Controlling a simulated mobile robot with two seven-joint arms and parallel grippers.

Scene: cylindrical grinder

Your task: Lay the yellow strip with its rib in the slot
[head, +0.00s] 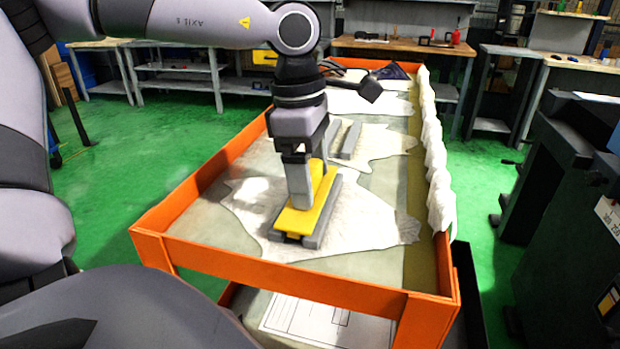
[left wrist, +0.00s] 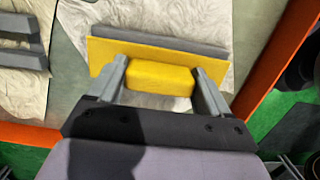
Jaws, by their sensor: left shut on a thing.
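The yellow strip (head: 297,221) lies lengthwise over a grey block (head: 325,215) in the orange-walled tray, in the head view. In the left wrist view the flat yellow strip (left wrist: 108,58) has a raised yellow grip block on top, and a grey edge of the block (left wrist: 165,38) shows beyond it. My left gripper (left wrist: 162,72) is shut on the raised part from both sides; in the head view the gripper (head: 302,200) points down onto the strip. The rib and slot are hidden beneath the strip, so I cannot tell whether the rib is seated. My right gripper is not in view.
A second grey piece (head: 347,140) with parallel bars lies farther back on pale cloth. The orange tray wall (head: 290,273) borders the near side, and white cloth (head: 432,140) hangs over the right wall. A dark machine (head: 575,150) stands to the right.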

